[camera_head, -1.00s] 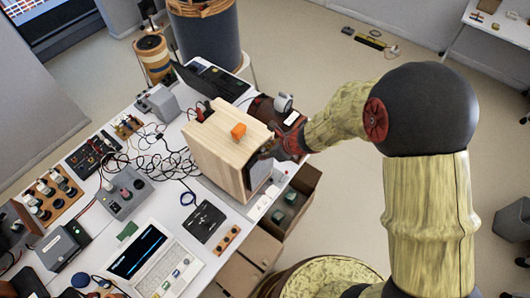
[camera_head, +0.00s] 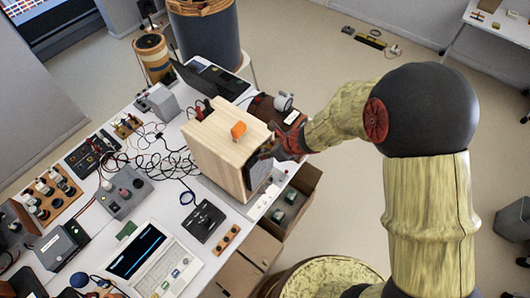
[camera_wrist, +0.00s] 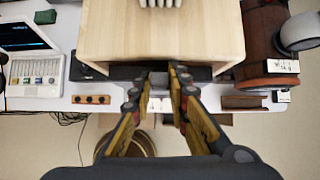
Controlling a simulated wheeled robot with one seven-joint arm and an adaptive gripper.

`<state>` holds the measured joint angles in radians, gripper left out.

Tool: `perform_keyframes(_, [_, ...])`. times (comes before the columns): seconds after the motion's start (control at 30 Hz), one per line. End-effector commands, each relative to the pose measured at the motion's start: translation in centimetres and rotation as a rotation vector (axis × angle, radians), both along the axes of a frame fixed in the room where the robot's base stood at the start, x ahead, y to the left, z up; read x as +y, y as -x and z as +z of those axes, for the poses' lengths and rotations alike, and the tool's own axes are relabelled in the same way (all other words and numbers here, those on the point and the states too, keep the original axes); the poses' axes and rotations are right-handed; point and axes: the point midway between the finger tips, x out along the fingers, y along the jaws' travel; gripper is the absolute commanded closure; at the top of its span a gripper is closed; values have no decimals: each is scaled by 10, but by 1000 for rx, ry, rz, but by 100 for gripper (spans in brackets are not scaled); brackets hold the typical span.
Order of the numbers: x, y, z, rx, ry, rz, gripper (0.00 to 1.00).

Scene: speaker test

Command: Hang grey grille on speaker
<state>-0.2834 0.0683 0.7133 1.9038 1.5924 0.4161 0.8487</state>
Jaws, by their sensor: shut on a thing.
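The speaker (camera_head: 222,138) is a pale wooden box standing on the table near its right edge, with an orange block (camera_head: 238,130) on top. Its wooden top (camera_wrist: 160,38) fills the upper middle of the wrist view. The grille (camera_wrist: 112,73) shows there as a dark strip along the speaker's near edge; in the head view it is a dark grey panel (camera_head: 260,173) at the speaker's front side, partly hidden by my gripper. My gripper (camera_wrist: 160,78) is shut on the grille at its upper edge. I cannot tell whether the grille touches the speaker's front.
A dark red-brown cylinder (camera_wrist: 264,45) lies close to the right of the speaker. A laptop (camera_head: 147,262), a black box (camera_head: 202,221) and tangled cables (camera_head: 172,150) crowd the table.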

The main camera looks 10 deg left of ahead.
Motion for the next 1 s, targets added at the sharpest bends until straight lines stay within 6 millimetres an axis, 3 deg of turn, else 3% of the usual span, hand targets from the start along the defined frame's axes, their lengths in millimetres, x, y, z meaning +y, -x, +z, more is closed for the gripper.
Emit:
perform_keyframes(0.3, [0, 0, -3, -1, -1, 1, 100])
perform_keyframes(0.33, [0, 0, -2, -1, -1, 1, 82])
perform_keyframes(0.67, [0, 0, -2, -1, -1, 1, 63])
perform_keyframes(1.0, [-1, 0, -1, -1, -1, -1, 62])
